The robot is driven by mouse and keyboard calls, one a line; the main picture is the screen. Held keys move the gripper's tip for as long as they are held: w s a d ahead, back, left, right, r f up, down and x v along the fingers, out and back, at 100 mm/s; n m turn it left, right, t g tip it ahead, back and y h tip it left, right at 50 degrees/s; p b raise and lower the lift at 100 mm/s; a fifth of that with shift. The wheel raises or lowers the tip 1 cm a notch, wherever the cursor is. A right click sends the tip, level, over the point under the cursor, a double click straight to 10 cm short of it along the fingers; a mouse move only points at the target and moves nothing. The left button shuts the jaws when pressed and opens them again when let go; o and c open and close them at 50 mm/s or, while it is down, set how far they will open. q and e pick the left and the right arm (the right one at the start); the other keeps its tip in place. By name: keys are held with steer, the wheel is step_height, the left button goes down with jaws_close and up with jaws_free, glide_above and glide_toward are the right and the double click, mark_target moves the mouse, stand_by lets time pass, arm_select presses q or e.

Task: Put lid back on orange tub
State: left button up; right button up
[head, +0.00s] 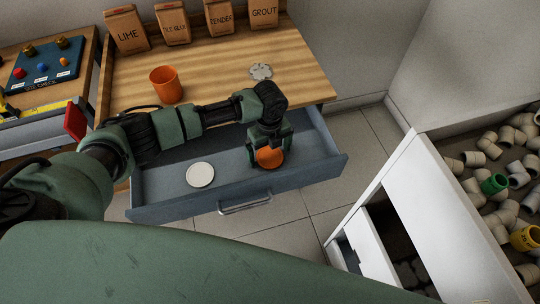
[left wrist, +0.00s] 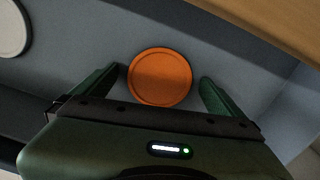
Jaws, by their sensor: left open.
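The orange tub (head: 167,85) stands upright on the wooden bench top, and its top looks open. A round orange lid (left wrist: 160,77) lies flat in the open grey drawer; in the head view the lid (head: 270,158) shows partly below my left gripper. My left gripper (head: 268,150) points down into the drawer over the lid. In the left wrist view the gripper's fingers (left wrist: 161,90) are open, one on each side of the lid, with gaps between. I cannot tell whether the fingertips reach the lid's height. My right gripper is not in view.
A white round lid (head: 200,175) lies in the drawer (head: 240,187), left of the orange one. Paper bags (head: 127,28) line the back of the bench top (head: 215,62). A grey flat piece (head: 261,71) lies at its right. A bin of pipe fittings (head: 500,180) stands far right.

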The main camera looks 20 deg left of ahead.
mark_target(269, 155)
arm_select(q)
steer(key=c, duration=1.3)
step_height(269, 155, up, 20)
